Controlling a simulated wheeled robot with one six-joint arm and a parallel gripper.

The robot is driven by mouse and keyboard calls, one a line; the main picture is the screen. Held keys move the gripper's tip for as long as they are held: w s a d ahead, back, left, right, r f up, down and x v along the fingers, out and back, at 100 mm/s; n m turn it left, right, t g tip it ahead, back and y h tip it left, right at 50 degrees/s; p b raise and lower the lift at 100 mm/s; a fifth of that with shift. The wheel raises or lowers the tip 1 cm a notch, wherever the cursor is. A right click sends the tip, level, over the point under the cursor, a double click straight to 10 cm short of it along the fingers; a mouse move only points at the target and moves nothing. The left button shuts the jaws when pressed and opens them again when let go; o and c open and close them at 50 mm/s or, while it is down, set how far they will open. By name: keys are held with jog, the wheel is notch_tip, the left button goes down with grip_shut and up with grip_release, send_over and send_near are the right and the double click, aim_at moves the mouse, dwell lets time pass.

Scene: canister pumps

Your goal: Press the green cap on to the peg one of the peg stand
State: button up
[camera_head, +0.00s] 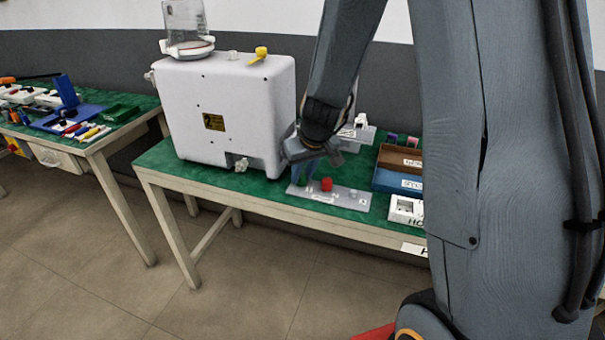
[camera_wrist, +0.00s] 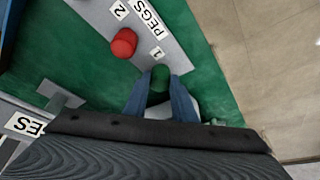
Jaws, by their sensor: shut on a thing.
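The green cap (camera_wrist: 160,73) shows in the wrist view between the two blue fingers of my gripper (camera_wrist: 160,84), which is shut on it. The grey peg stand (camera_wrist: 176,38) lies under it, with labels reading PEGS, 1 and 2. The green cap is beside label 1 at one end of the stand. Whether it touches the peg cannot be told, since the cap and fingers hide the spot. A red cap (camera_wrist: 124,42) sits on the stand beside label 2. In the head view my gripper (camera_head: 303,178) is over the left part of the peg stand (camera_head: 347,199), left of the red cap (camera_head: 327,184).
A large white canister machine (camera_head: 225,110) stands close left of my gripper. Brown (camera_head: 398,158) and blue (camera_head: 392,181) trays and a white socket block (camera_head: 404,210) are to the right. The green tabletop's front edge is near the stand.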

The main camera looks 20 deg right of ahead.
dwell(0.4)
jog(key=o, duration=1.1)
jog(key=shift+f, duration=0.1)
jog(key=p+v, duration=0.1)
jog(key=v, duration=0.7)
jog(key=shift+p, duration=0.35)
